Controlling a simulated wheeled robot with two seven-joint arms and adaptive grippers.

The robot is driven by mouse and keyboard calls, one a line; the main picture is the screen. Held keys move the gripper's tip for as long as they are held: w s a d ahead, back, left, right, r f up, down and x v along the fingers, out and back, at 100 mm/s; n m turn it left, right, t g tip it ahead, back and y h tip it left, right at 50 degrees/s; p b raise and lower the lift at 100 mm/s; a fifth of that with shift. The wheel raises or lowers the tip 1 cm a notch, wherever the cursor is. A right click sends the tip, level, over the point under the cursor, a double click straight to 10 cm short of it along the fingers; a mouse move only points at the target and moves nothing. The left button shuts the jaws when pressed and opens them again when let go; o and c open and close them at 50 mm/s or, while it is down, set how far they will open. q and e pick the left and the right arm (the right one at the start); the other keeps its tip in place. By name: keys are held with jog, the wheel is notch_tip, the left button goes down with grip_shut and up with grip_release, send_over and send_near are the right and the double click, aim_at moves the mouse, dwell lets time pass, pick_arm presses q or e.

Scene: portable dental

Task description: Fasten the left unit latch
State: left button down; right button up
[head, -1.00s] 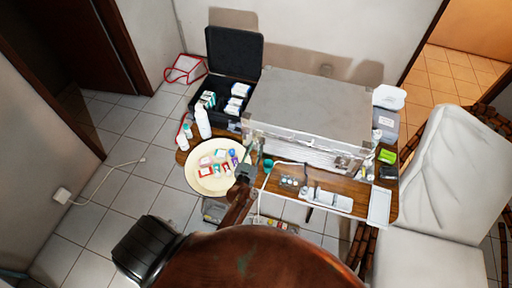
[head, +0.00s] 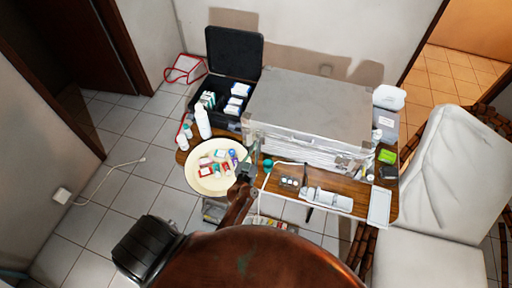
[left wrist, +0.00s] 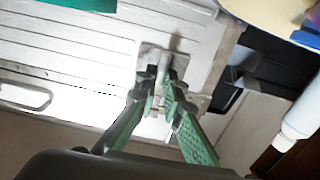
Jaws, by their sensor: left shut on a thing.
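The unit is a grey metal case (head: 310,105) on the wooden table, with its lid down and a pale ribbed front. The left unit latch (left wrist: 163,68) is a small metal piece on a plate on the case's front, seen close in the left wrist view. My left gripper (left wrist: 164,92) has its green fingers on either side of the latch's lower part and is shut on it. In the head view my left gripper (head: 250,164) is at the front left corner of the case, where the arm and fingers largely hide the latch. My right gripper is not in view.
A round cream tray (head: 194,183) with small packs lies left of the gripper. White bottles (head: 203,123) and an open black case (head: 235,50) stand behind it. Teal-ended and white tools (head: 328,199) lie along the table's front. A white chair (head: 440,190) stands at right.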

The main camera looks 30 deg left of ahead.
pick_arm(q)
jog(key=shift+n, duration=0.4)
jog(key=shift+d+r+n, duration=0.1)
jog(key=shift+n, duration=4.1)
jog(key=shift+d+n, duration=0.1)
jog(key=shift+n, duration=4.4)
jog(key=c, duration=2)
grip_release()
jog(key=shift+r, duration=0.1)
jog(key=shift+c, duration=0.2)
jog(key=shift+s, duration=0.1)
